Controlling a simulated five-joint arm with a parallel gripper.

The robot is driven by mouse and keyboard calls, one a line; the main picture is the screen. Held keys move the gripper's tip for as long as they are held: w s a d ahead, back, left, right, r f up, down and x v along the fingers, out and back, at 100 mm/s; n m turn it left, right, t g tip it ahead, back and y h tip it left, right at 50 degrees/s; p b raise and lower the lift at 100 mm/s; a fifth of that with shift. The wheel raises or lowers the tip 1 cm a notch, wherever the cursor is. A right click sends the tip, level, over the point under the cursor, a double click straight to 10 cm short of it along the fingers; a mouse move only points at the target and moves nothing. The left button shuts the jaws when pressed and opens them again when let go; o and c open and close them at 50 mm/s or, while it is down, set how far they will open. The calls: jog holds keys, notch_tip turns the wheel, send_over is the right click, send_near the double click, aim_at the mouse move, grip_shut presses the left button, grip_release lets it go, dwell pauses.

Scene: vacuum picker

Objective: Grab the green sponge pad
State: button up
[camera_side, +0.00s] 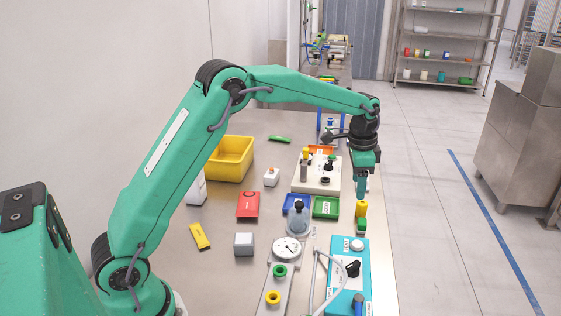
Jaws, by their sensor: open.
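My gripper (361,192) points straight down on the right side of the steel table. It is open, though its two fingers are not seen apart from this angle. Directly below its tip in the picture is a yellow piece (361,208) above a small green block (361,226); I cannot tell whether they touch the gripper. A flat green square with pale markings (325,207) lies to the left of the gripper. A thin green piece (280,139) lies farther back. Which green item is the sponge pad is not clear from this view.
A yellow bin (232,158) stands at the back left. A red square (248,204), a blue square (291,200), a grey cube (244,244) and a yellow strip (199,236) lie on the table (215,275). A dial gauge (287,249) and a teal box (341,278) stand in front.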

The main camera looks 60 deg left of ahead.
jog(key=m, duration=0.1)
send_over(362, 221)
jog(key=shift+g, duration=0.4)
jog(key=f, duration=0.7)
jog(key=shift+w+a+f, duration=0.1)
jog(key=shift+w+f, duration=0.05)
jog(key=shift+w, duration=0.05)
jog(key=shift+f, duration=3.95)
jog(key=c, duration=1)
jog(key=shift+c, duration=0.2)
jog(key=shift+r, duration=0.2)
jog(key=shift+r, duration=0.5)
jog(key=r, duration=0.3)
jog(key=shift+s+d+r, duration=0.15)
jog(key=shift+d, duration=0.15)
jog(key=s+d+r, duration=0.6)
jog(key=d, duration=0.3)
jog(key=shift+d+r, duration=0.2)
